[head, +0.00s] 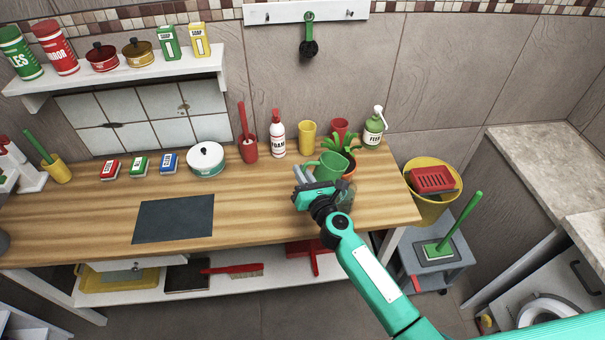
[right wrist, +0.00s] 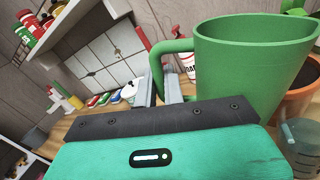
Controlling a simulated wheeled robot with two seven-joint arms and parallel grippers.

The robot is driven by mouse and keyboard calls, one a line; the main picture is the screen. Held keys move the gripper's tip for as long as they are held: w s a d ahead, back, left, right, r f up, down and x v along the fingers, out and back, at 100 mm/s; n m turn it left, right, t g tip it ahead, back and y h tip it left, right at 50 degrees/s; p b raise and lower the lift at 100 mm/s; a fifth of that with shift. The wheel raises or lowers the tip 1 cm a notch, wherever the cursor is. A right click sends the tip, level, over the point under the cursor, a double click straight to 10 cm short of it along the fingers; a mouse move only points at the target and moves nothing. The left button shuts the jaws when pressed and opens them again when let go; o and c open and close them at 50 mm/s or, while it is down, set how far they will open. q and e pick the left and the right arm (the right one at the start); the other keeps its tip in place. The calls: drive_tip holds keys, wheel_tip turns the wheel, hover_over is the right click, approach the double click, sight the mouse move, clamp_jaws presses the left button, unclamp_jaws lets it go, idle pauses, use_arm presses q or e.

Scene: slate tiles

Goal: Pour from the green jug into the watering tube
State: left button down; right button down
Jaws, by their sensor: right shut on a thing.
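The green jug (head: 328,168) is near the right end of the wooden counter, about upright; I cannot tell whether it touches the counter. My right gripper (head: 305,178) is shut on its handle, at the jug's left. In the right wrist view the jug (right wrist: 250,65) is large, with the handle between the fingers (right wrist: 163,88). A clear bluish vessel (head: 346,196), perhaps the watering tube, is partly hidden behind my arm; it also shows in the right wrist view (right wrist: 301,148). My left gripper is not in view.
A potted plant (head: 340,143) in a terracotta pot stands just behind the jug. A yellow cup (head: 307,137), a foam bottle (head: 277,135) and a green feed bottle (head: 373,130) stand along the back. A dark mat (head: 174,219) lies left, with bare counter around it.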

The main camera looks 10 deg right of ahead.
sight(314, 162)
drive_tip(key=shift+f+m+b, duration=0.2)
drive_tip(key=shift+m+b, duration=0.3)
drive_tip(key=shift+b, duration=0.15)
drive_tip(key=shift+m+b, duration=0.9)
drive_tip(key=shift+b, duration=0.15)
drive_tip(key=shift+d+r+m+t+b, duration=0.15)
drive_tip(key=shift+m+t+b, duration=0.15)
drive_tip(key=shift+m, duration=0.2)
drive_tip(key=shift+d+r+m+t+b, duration=0.1)
drive_tip(key=shift+r+m+t+b, duration=0.1)
drive_tip(key=shift+m+b, duration=0.25)
drive_tip(key=shift+w+d+r+m+t+h+b, duration=0.15)
drive_tip(key=shift+d+r+m+b, duration=0.15)
drive_tip(key=shift+m, duration=0.35)
drive_tip(key=shift+s+d+r+m+t+h+b, duration=0.15)
drive_tip(key=shift+d+r+m, duration=0.15)
drive_tip(key=shift+m, duration=0.35)
drive_tip(key=shift+w+d+r+m+h+b, duration=0.1)
drive_tip(key=shift+d+r+m+b, duration=0.2)
drive_tip(key=shift+m, duration=0.35)
drive_tip(key=shift+w+d+r+m+h, duration=0.1)
drive_tip(key=shift+d+r+m+h, duration=0.4)
drive_tip(key=shift+m, duration=0.5)
drive_tip(key=shift+d+r+m, duration=0.25)
drive_tip(key=shift+d+m, duration=0.05)
drive_tip(key=shift+m, duration=0.1)
